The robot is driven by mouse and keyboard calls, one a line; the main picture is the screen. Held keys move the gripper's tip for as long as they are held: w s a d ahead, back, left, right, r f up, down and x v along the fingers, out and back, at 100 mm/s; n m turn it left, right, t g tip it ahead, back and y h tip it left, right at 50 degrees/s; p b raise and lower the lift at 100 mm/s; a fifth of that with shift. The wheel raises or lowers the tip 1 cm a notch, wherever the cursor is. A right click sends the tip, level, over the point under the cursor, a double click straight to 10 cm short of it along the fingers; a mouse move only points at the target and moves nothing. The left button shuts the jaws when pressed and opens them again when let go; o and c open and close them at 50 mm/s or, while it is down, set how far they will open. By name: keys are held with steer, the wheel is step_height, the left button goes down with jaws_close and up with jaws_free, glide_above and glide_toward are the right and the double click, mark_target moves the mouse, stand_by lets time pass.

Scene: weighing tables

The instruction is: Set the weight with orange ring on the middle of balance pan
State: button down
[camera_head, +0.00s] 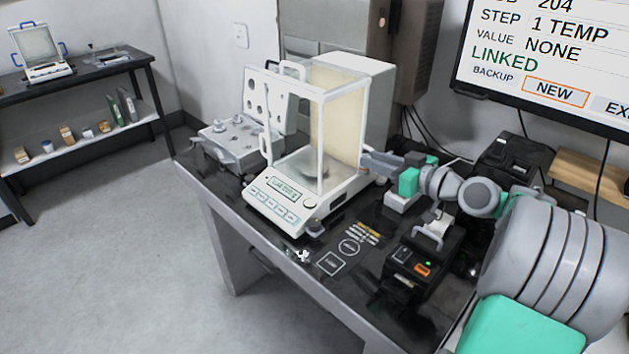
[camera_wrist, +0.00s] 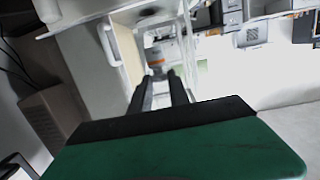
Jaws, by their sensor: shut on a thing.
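The balance (camera_head: 283,205) is a white instrument with a clear glass draft shield. Its round grey pan (camera_head: 313,171) shows through the glass. My gripper (camera_head: 366,163) reaches in from the right, with its fingertips at the shield's right side. In the wrist view my gripper (camera_wrist: 162,76) has its two dark fingers close together on a small grey weight (camera_wrist: 157,70) with a faint orange band. The weight is ahead, towards the balance's inside. In the head view I cannot make the weight out. I cannot tell how far it is from the pan.
A black device with an orange button (camera_head: 408,268) sits at the front right. The dark table (camera_head: 300,262) has bare room in front of the balance. A large screen (camera_head: 550,55) hangs at the right.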

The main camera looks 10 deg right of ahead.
steer(key=w+r+x, duration=0.1)
steer(key=r+x, duration=0.2)
steer(key=x, duration=1.4)
step_height(320, 180, down, 6)
steer(key=shift+a+f+p, duration=0.1)
steer(key=shift+f+p, duration=0.15)
steer(key=shift+p, duration=0.25)
steer(key=shift+w+f, duration=0.15)
steer(key=shift+w, duration=0.05)
steer(key=shift+a+f, duration=0.1)
steer(key=shift+f, duration=0.05)
steer(key=c, duration=1.2)
jaws_free()
steer(key=shift+s, duration=0.1)
steer(key=shift+c, duration=0.2)
steer(key=shift+s, duration=0.15)
steer(key=b+v, duration=0.1)
steer(key=v, duration=1)
steer(key=shift+s+d, duration=0.2)
steer(key=shift+d, duration=0.2)
